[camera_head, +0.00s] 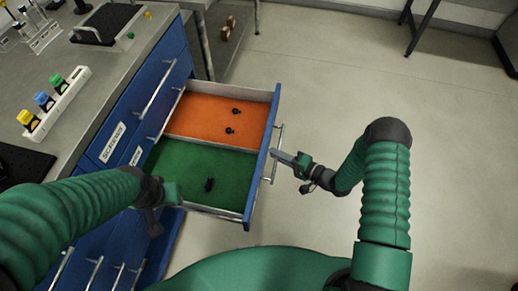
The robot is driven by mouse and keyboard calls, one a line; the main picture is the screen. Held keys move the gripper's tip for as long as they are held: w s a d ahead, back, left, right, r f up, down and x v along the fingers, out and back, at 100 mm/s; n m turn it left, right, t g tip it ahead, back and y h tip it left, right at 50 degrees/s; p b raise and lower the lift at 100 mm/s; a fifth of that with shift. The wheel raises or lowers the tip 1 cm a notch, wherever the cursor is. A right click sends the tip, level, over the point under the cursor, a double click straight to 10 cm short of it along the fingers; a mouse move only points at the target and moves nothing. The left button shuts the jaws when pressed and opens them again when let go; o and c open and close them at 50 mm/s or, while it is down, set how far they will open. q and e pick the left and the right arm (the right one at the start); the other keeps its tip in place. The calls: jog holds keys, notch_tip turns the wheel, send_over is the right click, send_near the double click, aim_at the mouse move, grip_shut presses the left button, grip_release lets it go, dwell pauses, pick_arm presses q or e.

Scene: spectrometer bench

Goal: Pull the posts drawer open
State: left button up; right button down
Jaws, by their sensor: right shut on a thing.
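A blue drawer (263,170) is pulled well out of the cabinet. Its inside has an orange section (205,112) with two small black parts and a green section (195,165) with one black part. The drawer's silver bar handle (279,140) is on its front panel. My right gripper (282,157) is at the middle of this handle and shut on it. My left gripper (160,212) is over the near left part of the drawer, beside the cabinet front; its finger opening is unclear.
The blue cabinet has other shut drawers with bar handles (158,90) and a label reading SCREWS (112,142). On the grey benchtop a white rack (55,102) holds yellow, blue and green-capped items. The floor (340,80) right of the drawer is clear.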

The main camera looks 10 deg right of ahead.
jog(key=shift+s+d+f, duration=0.1)
jog(key=shift+s+d, duration=0.15)
jog(key=shift+d, duration=0.4)
jog(key=shift+s+d+f, duration=0.1)
jog(key=shift+s+d, duration=0.15)
jog(key=shift+d, duration=0.35)
jog(key=shift+s+d, duration=0.25)
jog(key=shift+d, duration=0.4)
jog(key=c, duration=1.5)
grip_release()
jog(key=shift+w, duration=0.1)
jog(key=shift+r, duration=0.15)
jog(key=p+v, duration=0.2)
jog(key=v, duration=1.5)
jog(key=shift+w+p, duration=0.1)
jog(key=shift+p, duration=0.2)
